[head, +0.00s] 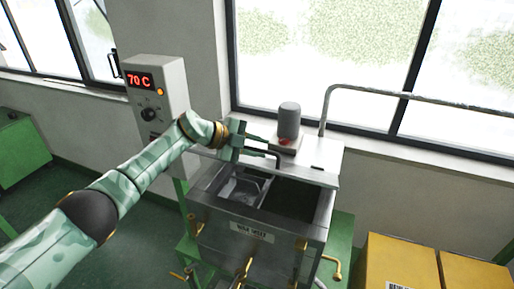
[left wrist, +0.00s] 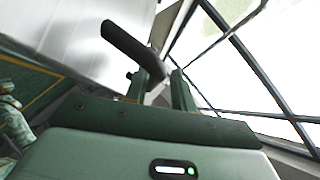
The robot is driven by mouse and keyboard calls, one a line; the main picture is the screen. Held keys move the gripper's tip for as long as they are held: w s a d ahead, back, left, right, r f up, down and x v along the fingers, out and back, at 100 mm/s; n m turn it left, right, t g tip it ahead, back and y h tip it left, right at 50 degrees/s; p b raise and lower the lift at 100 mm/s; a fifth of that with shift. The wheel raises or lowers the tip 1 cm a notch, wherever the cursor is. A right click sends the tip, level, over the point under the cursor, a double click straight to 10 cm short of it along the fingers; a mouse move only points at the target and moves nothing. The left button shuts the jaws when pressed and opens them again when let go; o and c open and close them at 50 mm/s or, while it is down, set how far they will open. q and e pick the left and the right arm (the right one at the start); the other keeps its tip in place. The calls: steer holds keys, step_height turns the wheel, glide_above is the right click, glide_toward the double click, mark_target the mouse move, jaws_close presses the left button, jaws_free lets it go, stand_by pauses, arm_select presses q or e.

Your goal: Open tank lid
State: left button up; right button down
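The metal wax tank (head: 230,222) stands below the window, with a label on its front. Its top is uncovered toward the front, and I see a pale compartment and a dark one inside. A flat metal plate (head: 322,157) lies across the back of the top; I cannot tell how much of it is the lid. A dark bar handle (head: 268,152) sits at its left part. My left gripper (head: 250,141) is at this handle. In the left wrist view the handle (left wrist: 128,44) runs down toward the two fingers (left wrist: 160,90), which stand apart. Firm contact is not clear. My right gripper is not in view.
A grey control box (head: 160,98) reading 70 C stands left of the tank, close to my left arm. A grey cylinder (head: 289,120) stands on the plate, right of my gripper. A metal pipe (head: 400,95) runs along the window. Yellow boxes (head: 400,262) stand at front right.

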arm_select(q)
steer(key=shift+o, duration=0.3)
steer(key=shift+a+r, duration=0.15)
steer(key=shift+a, duration=0.15)
steer(key=b+v, duration=0.1)
steer(key=v, duration=1.4)
steer(key=shift+a, duration=0.35)
steer(key=shift+s+r, duration=0.1)
